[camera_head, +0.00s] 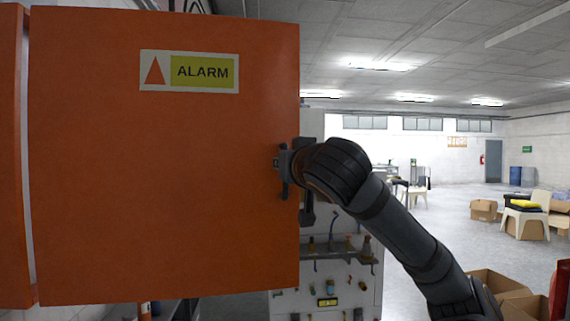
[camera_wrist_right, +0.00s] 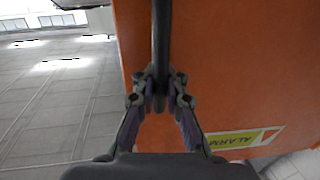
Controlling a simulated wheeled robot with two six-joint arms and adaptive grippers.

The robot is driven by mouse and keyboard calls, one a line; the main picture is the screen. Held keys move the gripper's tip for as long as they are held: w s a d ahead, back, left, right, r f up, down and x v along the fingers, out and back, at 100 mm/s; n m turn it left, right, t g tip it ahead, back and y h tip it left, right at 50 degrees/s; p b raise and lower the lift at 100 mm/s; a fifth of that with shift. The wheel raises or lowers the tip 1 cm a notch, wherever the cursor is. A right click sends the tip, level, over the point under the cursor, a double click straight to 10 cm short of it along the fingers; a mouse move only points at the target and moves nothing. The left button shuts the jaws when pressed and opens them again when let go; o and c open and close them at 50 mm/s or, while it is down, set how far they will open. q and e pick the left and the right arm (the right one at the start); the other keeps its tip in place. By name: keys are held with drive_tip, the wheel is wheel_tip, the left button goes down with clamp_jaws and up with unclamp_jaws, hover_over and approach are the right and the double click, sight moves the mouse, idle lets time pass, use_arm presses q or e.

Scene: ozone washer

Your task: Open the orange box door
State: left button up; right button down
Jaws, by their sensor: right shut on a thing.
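The orange box door (camera_head: 160,180) fills the left half of the head view, with an ALARM label (camera_head: 190,71) near its top. The door and the label (camera_wrist_right: 235,140) also show in the right wrist view. A dark bar handle (camera_head: 283,172) is at the door's right edge. My right gripper (camera_head: 293,168) is at that edge, its fingers shut on the handle (camera_wrist_right: 160,35), as the right wrist view shows. The fingers partly hide the handle. My left gripper is not in view.
An orange strip (camera_head: 14,150) stands left of the door, across a narrow pale gap. Behind the door's right edge is a tool board (camera_head: 345,270) with hanging tools. Cardboard boxes (camera_head: 490,285) lie at the lower right. Open floor (camera_head: 440,220) extends to the right.

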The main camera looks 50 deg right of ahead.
drive_tip(key=c, duration=1.9)
unclamp_jaws()
drive_tip(key=o, duration=0.5)
drive_tip(key=shift+d, duration=0.1)
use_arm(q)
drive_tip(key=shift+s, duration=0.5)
use_arm(e)
drive_tip(key=v, duration=1.2)
drive_tip(key=shift+f, duration=0.1)
